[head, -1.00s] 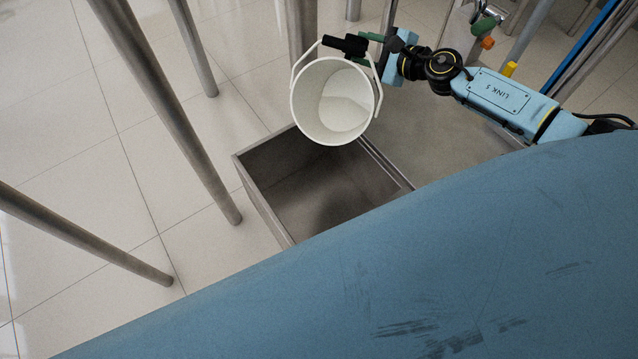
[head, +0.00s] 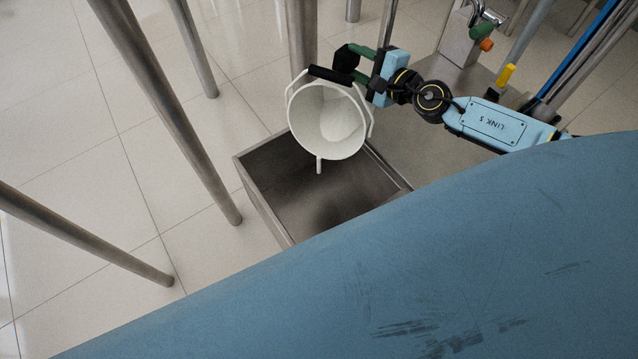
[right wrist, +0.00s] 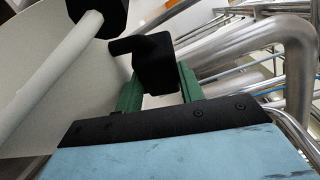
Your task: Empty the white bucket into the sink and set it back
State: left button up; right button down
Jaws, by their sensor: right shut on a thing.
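The white bucket (head: 298,125) hangs over the sink, tilted with its open mouth toward the head camera. My right gripper (head: 347,62) is shut on the black grip of the bucket's handle at the upper side. In the right wrist view its dark fingers (right wrist: 152,62) are close up, and the bucket's pale wall (right wrist: 75,95) fills the left side. The metal sink basin (head: 262,172) lies below the bucket. My left gripper is out of view.
A flat metal surface (head: 425,140) adjoins the sink on the right, with a tap (head: 485,15) at the back. Metal posts (head: 175,115) stand to the left on the tiled floor (head: 90,150). Blue and grey pipes (head: 585,60) run at the upper right.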

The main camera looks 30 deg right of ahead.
aim_at(344, 90)
jog(key=shift+s+a+f+n+t, duration=0.2)
jog(key=shift+s+a+n+t, duration=0.1)
jog(key=shift+s+a+n, duration=0.4)
jog(key=shift+s+a+f+n+t, duration=0.15)
jog(key=shift+s+a+n+t, duration=0.25)
jog(key=shift+a, duration=0.45)
jog(key=shift+s, duration=0.1)
jog(key=s+a, duration=0.1)
jog(key=s+a+n+p, duration=0.1)
jog(key=shift+a+r+p, duration=0.3)
jog(key=shift+a+r, duration=0.05)
jog(key=shift+r, duration=0.05)
jog(key=shift+s+a+n+t, duration=0.3)
jog(key=shift+s+a+n, duration=0.05)
jog(key=shift+n, duration=0.05)
